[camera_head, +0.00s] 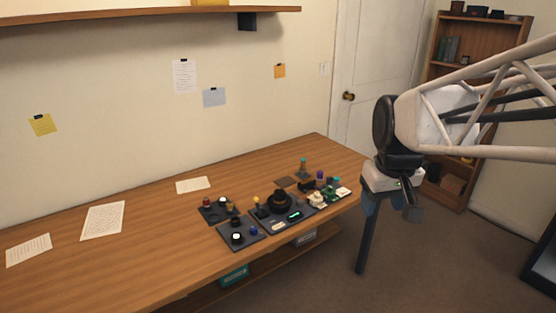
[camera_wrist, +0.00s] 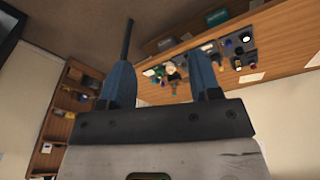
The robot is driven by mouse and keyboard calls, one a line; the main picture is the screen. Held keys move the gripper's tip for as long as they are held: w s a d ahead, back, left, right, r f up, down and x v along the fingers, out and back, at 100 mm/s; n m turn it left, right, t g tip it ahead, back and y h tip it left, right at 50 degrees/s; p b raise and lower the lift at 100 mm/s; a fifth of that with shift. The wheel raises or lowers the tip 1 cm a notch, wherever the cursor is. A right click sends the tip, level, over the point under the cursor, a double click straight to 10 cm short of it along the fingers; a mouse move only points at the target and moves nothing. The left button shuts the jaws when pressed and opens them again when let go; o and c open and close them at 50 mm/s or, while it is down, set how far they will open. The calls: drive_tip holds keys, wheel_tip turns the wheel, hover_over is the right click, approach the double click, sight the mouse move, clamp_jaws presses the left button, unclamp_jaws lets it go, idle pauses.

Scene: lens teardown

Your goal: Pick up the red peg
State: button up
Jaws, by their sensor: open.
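A small red-topped piece (camera_head: 206,202), which looks like the red peg, stands on the dark tray (camera_head: 212,215) at the left end of the parts group on the table. It is small, and I cannot make out its shape. I cannot pick it out surely in the wrist view. My gripper (camera_head: 391,208) hangs off the table's right end, well to the right of the peg and apart from everything. In the wrist view my gripper (camera_wrist: 161,62) has its two blue fingers wide apart with nothing between them.
Dark trays with several knobs and small parts crowd the table (camera_head: 140,257) around and right of the peg. Papers (camera_head: 103,220) lie on the left. The front left is clear. A shelf (camera_head: 120,16) overhangs the back; a bookcase (camera_head: 478,45) stands at right.

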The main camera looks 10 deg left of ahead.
drive_tip(key=w+a+n, duration=0.4)
drive_tip(key=w+a, duration=0.7)
drive_tip(key=w, duration=0.4)
drive_tip(key=n+g, duration=0.2)
drive_tip(key=n, duration=0.8)
hover_over(205, 199)
drive_tip(key=f, duration=2.5)
drive_tip(key=shift+s+d+f, duration=0.1)
drive_tip(key=shift+d+f, duration=0.3)
drive_tip(key=shift+a+f, duration=0.25)
drive_tip(key=shift+a, duration=0.05)
drive_tip(key=shift+f, duration=0.1)
drive_tip(key=shift+f, duration=1.2)
drive_tip(key=shift+f, duration=0.1)
